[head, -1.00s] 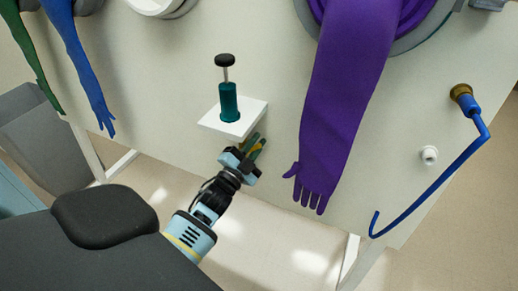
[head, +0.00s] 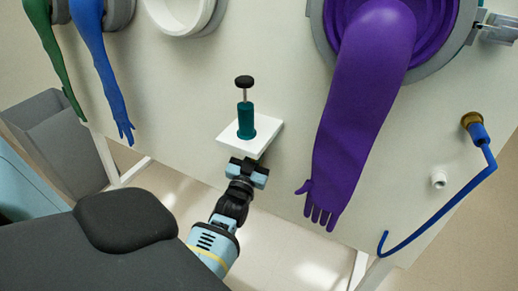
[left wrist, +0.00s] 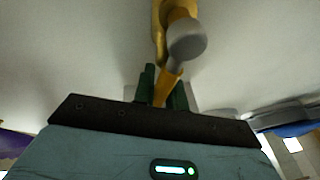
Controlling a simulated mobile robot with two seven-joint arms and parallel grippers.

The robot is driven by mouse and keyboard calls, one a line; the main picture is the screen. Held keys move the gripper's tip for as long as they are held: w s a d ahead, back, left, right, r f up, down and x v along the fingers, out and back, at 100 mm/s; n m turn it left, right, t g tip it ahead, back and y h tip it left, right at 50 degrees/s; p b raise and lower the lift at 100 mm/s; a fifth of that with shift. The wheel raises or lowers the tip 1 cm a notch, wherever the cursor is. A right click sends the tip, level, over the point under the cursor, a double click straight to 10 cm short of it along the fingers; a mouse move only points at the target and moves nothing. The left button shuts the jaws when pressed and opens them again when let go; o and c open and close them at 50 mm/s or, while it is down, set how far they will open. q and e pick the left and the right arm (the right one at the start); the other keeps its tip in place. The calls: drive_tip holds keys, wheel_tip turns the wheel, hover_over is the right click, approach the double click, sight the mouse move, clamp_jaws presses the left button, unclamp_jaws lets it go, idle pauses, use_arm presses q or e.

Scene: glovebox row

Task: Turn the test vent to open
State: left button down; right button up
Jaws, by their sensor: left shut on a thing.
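The test vent (left wrist: 167,15) appears to be the yellow fitting with a grey rounded end in the left wrist view, against the pale panel. A yellow lever (left wrist: 168,88) runs from it down between the green fingers of my left gripper (left wrist: 164,90). The gripper is shut on this lever. In the head view my left gripper (head: 248,170) is just below the white shelf on the panel. There its fingertips and the vent are hidden. My right gripper is in neither view.
A teal cylinder with a black knob (head: 245,125) stands on the white shelf (head: 228,136), close above my left gripper. A purple glove (head: 357,110) hangs to the right. A blue bent tube (head: 440,213) is farther right. Green and blue gloves hang at the left.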

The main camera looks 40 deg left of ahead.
use_arm(q)
drive_tip(key=shift+a, duration=0.1)
idle(0.4)
drive_tip(key=c, duration=1.5)
unclamp_jaws()
drive_tip(key=shift+c, duration=0.2)
drive_tip(key=shift+o, duration=0.5)
drive_tip(key=v, duration=0.8)
drive_tip(key=shift+w, duration=0.1)
